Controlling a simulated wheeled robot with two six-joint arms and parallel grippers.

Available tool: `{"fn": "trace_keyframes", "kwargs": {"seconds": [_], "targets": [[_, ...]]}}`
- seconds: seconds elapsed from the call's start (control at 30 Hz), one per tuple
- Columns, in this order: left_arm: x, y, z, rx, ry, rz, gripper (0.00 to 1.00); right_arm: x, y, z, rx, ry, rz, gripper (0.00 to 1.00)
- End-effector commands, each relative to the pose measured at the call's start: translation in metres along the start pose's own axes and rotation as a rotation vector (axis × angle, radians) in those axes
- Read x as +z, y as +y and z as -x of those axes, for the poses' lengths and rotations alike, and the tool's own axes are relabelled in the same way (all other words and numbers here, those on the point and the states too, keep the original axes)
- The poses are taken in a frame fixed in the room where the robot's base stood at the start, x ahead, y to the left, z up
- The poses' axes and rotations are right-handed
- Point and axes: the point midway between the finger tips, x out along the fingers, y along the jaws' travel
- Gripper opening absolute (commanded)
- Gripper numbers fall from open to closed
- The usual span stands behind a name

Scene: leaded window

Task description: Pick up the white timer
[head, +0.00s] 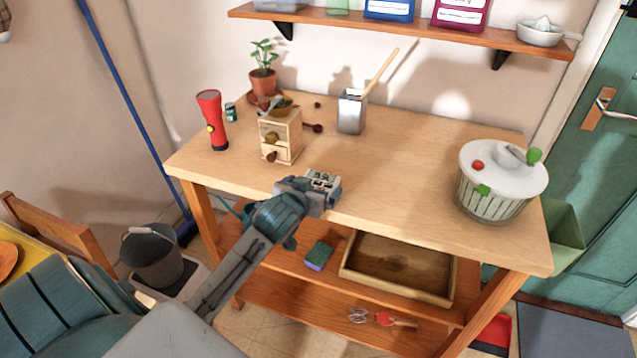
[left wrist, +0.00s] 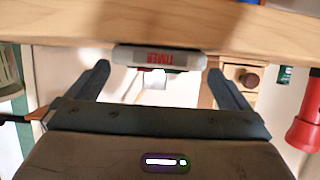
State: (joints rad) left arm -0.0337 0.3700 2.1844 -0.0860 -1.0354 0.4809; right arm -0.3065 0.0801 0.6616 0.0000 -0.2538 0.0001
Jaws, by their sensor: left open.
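My left gripper (left wrist: 158,72) is open, with one finger to each side of the timer and a gap to both. I see no contact. In the head view my left gripper (head: 318,190) is over the table's front edge, and it largely hides the timer there. My right gripper is not in view.
On the table (head: 400,190) stand a wooden coffee mill (head: 282,138), a red flashlight (head: 212,122), a potted plant (head: 263,80), a metal holder (head: 351,112) and a white-lidded salad spinner (head: 500,180). The tabletop between holder and spinner is clear. A wooden tray (head: 398,265) sits below.

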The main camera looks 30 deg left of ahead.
Motion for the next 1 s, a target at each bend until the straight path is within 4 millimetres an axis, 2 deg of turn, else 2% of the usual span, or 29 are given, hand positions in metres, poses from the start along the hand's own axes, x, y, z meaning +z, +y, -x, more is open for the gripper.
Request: {"fn": "trace_keyframes", "kwargs": {"seconds": [0.03, 0.2, 0.5, 0.7, 1.0], "targets": [[-0.004, 0.001, -0.008, 0.000, 0.000, 0.003, 1.00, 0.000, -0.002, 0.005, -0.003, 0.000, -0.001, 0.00], [-0.003, 0.002, -0.030, -0.001, 0.000, 0.001, 1.00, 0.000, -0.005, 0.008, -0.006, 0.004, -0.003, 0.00], [-0.001, 0.002, -0.035, 0.001, 0.001, 0.000, 1.00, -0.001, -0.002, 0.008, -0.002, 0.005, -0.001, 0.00], [-0.001, 0.002, -0.035, 0.000, 0.000, 0.000, 0.61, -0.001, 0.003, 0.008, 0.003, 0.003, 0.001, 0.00], [-0.003, 0.002, -0.035, 0.000, 0.001, 0.000, 0.59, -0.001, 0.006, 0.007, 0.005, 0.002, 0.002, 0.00]]}}
